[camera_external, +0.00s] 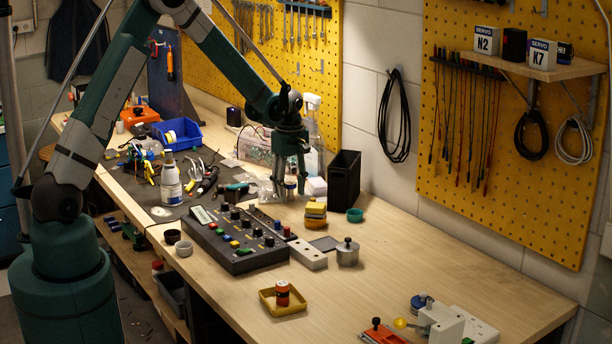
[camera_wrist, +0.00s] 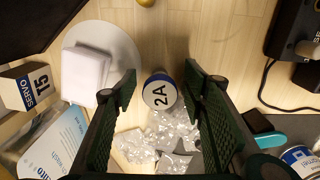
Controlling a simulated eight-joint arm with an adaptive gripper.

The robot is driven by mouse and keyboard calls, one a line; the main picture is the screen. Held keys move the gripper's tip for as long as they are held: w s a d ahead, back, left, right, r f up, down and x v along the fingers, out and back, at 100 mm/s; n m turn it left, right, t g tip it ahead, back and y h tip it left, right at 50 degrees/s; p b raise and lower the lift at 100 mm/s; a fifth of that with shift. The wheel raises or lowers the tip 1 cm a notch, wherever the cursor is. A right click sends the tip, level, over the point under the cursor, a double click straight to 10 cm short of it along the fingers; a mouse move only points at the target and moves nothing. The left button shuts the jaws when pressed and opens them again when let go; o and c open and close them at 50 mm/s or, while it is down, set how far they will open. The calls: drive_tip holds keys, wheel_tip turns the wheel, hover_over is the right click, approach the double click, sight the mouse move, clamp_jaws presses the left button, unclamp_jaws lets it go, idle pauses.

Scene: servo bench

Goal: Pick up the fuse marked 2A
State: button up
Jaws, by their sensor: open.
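The fuse marked 2A (camera_wrist: 160,92) stands upright in the wrist view, with a white top, black lettering and a blue rim. My gripper (camera_wrist: 161,82) is open, with one dark ribbed finger on each side of the fuse. I see small gaps between the fingers and the fuse top; the height of the fingertips is hard to judge. In the external view my gripper (camera_external: 290,188) points down over the far middle of the bench, and the fuse is mostly hidden there by the fingers.
Crumpled clear plastic (camera_wrist: 170,137) lies beside the fuse. A white block (camera_wrist: 84,75) sits on a white disc to the left. A black bin (camera_external: 344,178) stands right of my gripper, and a control box (camera_external: 236,240) in front. The bench's right middle is clear.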

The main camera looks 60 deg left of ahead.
sight(290, 183)
drive_tip(key=shift+c, duration=0.7)
drive_tip(key=c, duration=0.9)
drive_tip(key=shift+r, duration=0.1)
drive_tip(key=shift+r, duration=4.9)
